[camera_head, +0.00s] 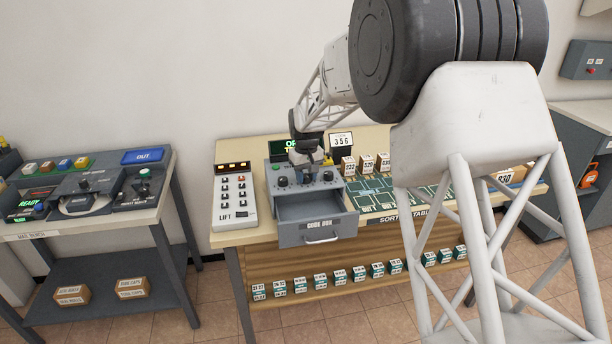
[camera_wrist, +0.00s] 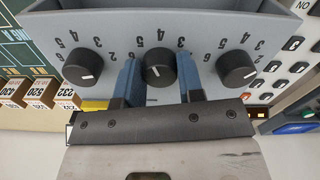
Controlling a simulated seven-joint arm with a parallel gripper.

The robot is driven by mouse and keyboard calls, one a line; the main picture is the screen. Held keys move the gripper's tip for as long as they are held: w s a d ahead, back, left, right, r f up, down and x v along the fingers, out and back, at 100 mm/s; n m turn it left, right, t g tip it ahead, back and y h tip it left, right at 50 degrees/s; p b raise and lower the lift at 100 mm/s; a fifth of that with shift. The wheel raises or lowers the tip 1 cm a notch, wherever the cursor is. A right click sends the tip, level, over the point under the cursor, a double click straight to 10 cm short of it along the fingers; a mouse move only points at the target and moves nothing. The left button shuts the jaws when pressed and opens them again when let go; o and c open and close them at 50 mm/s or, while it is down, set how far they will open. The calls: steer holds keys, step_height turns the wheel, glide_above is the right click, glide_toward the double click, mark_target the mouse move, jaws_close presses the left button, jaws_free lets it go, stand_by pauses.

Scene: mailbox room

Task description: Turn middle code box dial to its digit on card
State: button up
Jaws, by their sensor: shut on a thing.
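The grey code box (camera_head: 272,198) stands on the sorting table, with its drawer (camera_head: 318,231) pulled open. Three black dials sit in a row on its face. My gripper (camera_head: 306,168) is over the box. In the wrist view, its two blue fingers are shut on the middle dial (camera_wrist: 158,72), one on each side. That dial's white pointer shows, but the fingers hide some digits around it. The left dial (camera_wrist: 82,67) and right dial (camera_wrist: 236,68) in that view are free. The card (camera_head: 341,138) behind the box reads 356.
A white LIFT panel (camera_head: 234,197) with buttons stands left of the box. Small numbered boxes (camera_head: 365,163) and a green sorting board (camera_head: 395,197) lie to the right. A partly hidden green-lettered display (camera_head: 291,146) is behind my gripper. The drawer juts out at the front.

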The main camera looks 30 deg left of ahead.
mark_target(307, 176)
steer(key=shift+n, duration=1.8)
steer(key=o, duration=0.9)
steer(key=shift+r, duration=0.1)
steer(key=shift+r, duration=3.85)
steer(key=shift+d, duration=0.1)
